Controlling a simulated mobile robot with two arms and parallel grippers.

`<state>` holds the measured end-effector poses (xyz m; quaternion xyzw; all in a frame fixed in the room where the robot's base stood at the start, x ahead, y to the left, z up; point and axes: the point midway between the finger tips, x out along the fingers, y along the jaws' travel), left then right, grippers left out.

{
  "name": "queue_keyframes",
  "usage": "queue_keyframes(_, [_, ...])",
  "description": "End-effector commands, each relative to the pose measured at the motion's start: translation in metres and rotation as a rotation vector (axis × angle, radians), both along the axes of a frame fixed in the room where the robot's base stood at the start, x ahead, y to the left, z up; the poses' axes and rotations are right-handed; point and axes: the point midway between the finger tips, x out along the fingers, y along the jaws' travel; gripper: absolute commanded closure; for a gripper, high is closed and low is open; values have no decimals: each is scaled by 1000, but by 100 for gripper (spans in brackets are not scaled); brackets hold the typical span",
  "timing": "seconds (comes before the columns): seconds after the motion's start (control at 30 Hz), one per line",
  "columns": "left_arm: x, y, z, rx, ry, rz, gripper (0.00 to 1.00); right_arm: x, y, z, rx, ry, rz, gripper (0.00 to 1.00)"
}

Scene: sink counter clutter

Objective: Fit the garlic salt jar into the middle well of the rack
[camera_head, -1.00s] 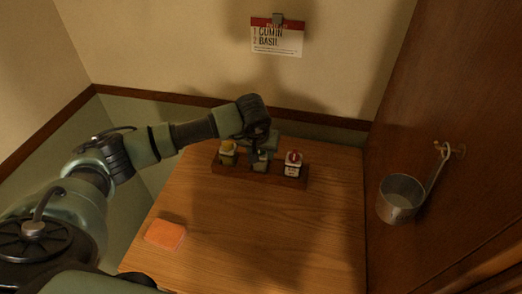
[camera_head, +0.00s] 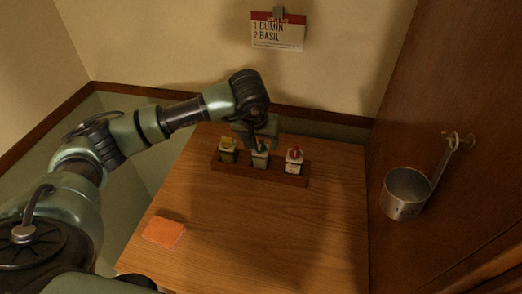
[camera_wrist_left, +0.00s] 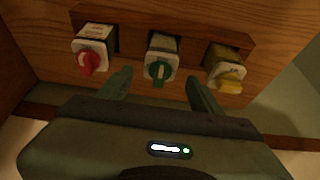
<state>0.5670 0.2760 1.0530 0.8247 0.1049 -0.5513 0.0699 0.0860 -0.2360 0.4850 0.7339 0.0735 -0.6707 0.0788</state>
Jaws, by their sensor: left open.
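The wooden rack (camera_head: 226,168) stands at the back of the table and holds three jars. The middle jar (camera_head: 261,157) has a green cap and sits upright in the middle well; its label is too small to read, so I cannot confirm that it is the garlic salt. A yellow-capped jar (camera_head: 228,152) is in the left well and a red-capped jar (camera_head: 294,163) in the right well. My left gripper (camera_head: 258,138) is open above the middle jar. In the left wrist view its fingers (camera_wrist_left: 158,84) are apart, on either side of the green cap (camera_wrist_left: 158,71), with nothing held.
An orange sponge-like block (camera_head: 164,231) lies at the table's front left. A metal ladle-like cup (camera_head: 405,196) hangs on the right wooden wall. A card (camera_head: 277,35) reading cumin and basil is clipped to the back wall. The middle of the table is clear.

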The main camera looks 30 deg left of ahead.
Motion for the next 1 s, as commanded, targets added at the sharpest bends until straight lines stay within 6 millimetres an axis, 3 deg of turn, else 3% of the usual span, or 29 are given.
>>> queue_keyframes(0.2, [-15, -4, 38, 1, -5, -1, 35, 0, 2, -19, 3, 0, 0, 48])
queue_keyframes(0.4, [-23, -6, 57, -1, -1, 0, 35, 0, 3, -23, 3, -1, -1, 48])
queue_keyframes(1.0, [-24, -6, 63, 0, 0, 0, 35, 1, 2, -19, 2, -2, -1, 48])
